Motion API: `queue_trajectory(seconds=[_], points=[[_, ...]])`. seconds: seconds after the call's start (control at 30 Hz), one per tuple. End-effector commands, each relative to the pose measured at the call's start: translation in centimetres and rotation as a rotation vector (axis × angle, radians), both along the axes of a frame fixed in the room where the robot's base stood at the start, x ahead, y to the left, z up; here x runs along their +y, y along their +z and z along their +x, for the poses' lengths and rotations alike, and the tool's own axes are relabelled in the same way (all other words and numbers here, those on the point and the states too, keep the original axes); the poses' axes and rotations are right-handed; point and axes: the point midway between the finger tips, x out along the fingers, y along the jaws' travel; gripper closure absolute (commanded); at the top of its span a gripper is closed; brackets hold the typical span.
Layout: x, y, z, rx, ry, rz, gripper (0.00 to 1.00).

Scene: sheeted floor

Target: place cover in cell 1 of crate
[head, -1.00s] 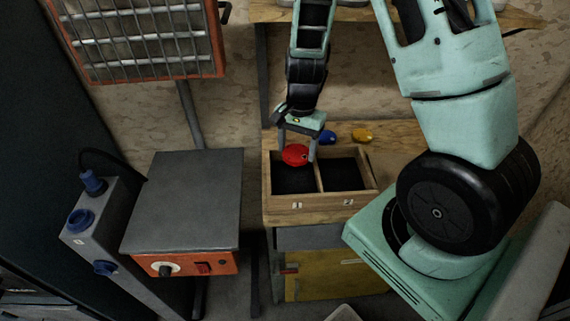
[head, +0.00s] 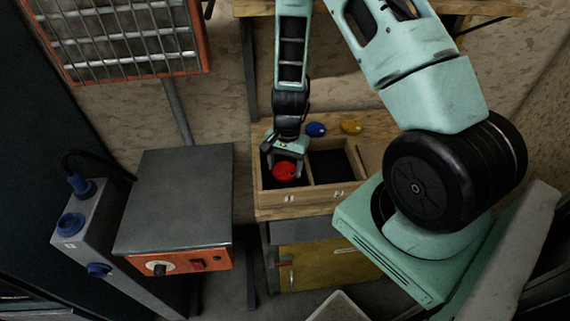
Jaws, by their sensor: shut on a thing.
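The red cover (head: 285,171) is between the fingers of my gripper (head: 284,168), which is shut on it. Gripper and cover are within the outline of cell 1, the left compartment of the wooden crate (head: 290,200). I cannot tell whether the cover touches the cell floor. Cell 2, the right compartment (head: 335,168), is dark and looks empty. The number labels sit on the crate's front wall.
A blue piece (head: 316,129) and a yellow piece (head: 351,126) lie on the wooden bench behind the crate. A hot plate with an orange front (head: 180,262) stands to the left. A caged heater (head: 125,40) is at the upper left.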

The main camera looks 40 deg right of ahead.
Motion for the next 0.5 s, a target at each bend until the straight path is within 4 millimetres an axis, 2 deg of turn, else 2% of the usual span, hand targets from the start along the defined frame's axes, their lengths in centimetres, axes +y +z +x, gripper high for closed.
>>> queue_trajectory(seconds=[0.27,0.3,0.33,0.37,0.5], points=[[0.0,-0.4,0.0,0.0,0.0,0.0,0.7],[0.0,-0.29,0.0,0.0,0.0,0.0,0.28],[-0.01,-0.27,0.0,0.0,0.0,0.0,0.19],[-0.01,-0.26,0.0,0.0,0.001,0.0,0.14],[0.0,-0.25,0.0,0.0,0.001,0.0,0.14]])
